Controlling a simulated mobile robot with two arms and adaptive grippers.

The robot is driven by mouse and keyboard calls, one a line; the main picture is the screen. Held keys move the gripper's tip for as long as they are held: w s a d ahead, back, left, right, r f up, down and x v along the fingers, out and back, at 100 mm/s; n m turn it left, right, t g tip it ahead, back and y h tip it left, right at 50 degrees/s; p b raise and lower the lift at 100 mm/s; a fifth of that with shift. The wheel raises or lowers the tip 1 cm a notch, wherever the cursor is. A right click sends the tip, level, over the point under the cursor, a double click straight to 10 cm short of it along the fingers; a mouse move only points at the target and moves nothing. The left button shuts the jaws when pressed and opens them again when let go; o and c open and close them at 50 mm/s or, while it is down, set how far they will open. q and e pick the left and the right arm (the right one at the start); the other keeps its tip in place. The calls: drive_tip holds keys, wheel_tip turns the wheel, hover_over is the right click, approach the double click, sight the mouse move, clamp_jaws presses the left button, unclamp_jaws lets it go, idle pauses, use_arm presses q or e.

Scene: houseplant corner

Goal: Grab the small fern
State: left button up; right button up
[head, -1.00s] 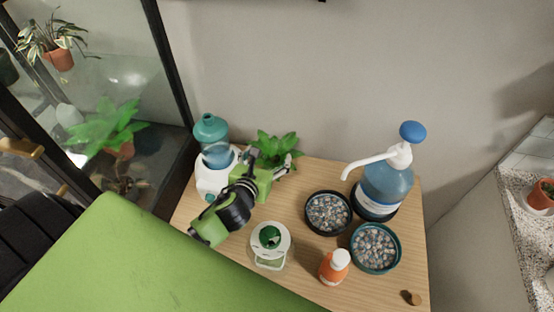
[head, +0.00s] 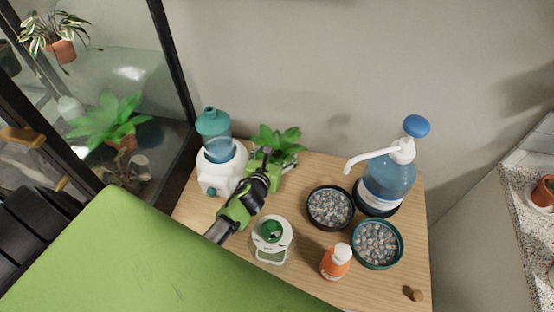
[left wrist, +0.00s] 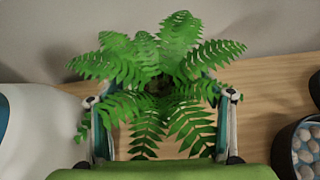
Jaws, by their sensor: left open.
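The small fern (head: 280,137) stands at the back of the wooden table, close to the wall. In the left wrist view its green fronds (left wrist: 150,62) spread out from the centre, and several hang down between the fingers. My left gripper (head: 277,163) is at the near side of the fern. In the left wrist view its open fingers (left wrist: 162,103) stand one on each side of the lower fronds, with nothing clamped between them. The fern's pot is hidden by fronds and the gripper. My right gripper is in neither view.
A white device with a teal-topped bottle (head: 215,165) stands close on the left. Pebble bowls (head: 329,208), a blue pump bottle (head: 388,182), an orange bottle (head: 336,261) and a white-and-green container (head: 271,240) stand to the right and in front. A green surface (head: 150,255) fills the foreground.

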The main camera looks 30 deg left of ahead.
use_arm(q)
drive_tip(key=shift+w, duration=0.1)
drive_tip(key=c, duration=1.4)
